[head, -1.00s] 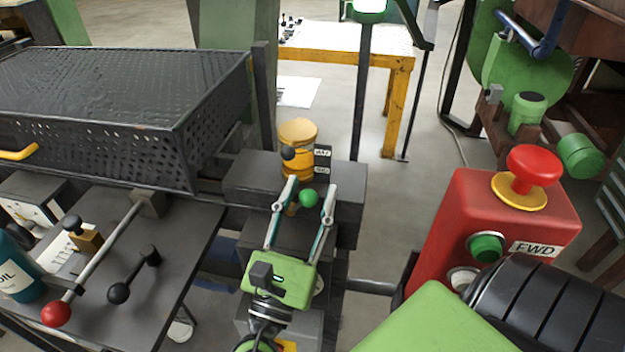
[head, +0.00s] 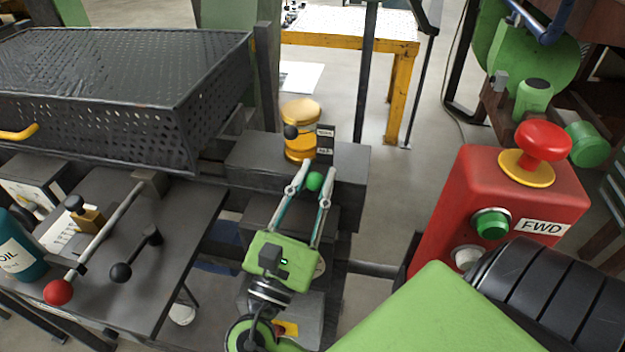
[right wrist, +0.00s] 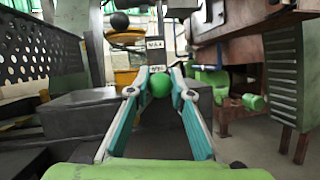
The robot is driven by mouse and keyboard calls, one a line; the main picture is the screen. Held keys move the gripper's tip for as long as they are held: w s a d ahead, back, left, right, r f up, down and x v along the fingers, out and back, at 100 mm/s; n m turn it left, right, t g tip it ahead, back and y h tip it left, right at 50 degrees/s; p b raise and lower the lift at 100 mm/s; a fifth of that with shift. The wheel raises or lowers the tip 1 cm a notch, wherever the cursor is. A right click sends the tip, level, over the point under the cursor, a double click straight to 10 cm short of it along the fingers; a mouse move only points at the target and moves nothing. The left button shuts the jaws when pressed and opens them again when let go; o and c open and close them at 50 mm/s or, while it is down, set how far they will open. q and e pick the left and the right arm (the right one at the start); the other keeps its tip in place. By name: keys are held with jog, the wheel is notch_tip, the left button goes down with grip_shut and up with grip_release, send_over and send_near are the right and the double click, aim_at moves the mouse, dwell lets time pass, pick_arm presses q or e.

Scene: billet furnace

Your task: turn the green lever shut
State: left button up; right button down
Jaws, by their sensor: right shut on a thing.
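The green lever shows as a round green knob (head: 314,181) in front of a yellow-orange cylinder, above a dark metal block. My right gripper (head: 313,182) reaches up to it from below and is shut on the knob, one finger on each side. In the right wrist view the green knob (right wrist: 160,84) sits between the two fingertips (right wrist: 160,88). The lever's shaft is hidden behind the knob and fingers. My left gripper is not in view.
A yellow-orange cylinder (head: 300,128) and a black ball knob (head: 291,132) stand just behind. A small dark label plate (head: 325,143) is close by. A red box (head: 470,205) with buttons stands right. A bench with a red-knobbed lever (head: 58,292) lies left.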

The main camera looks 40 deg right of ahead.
jog(key=c, duration=1.8)
grip_release()
jog(key=shift+w+r, duration=0.1)
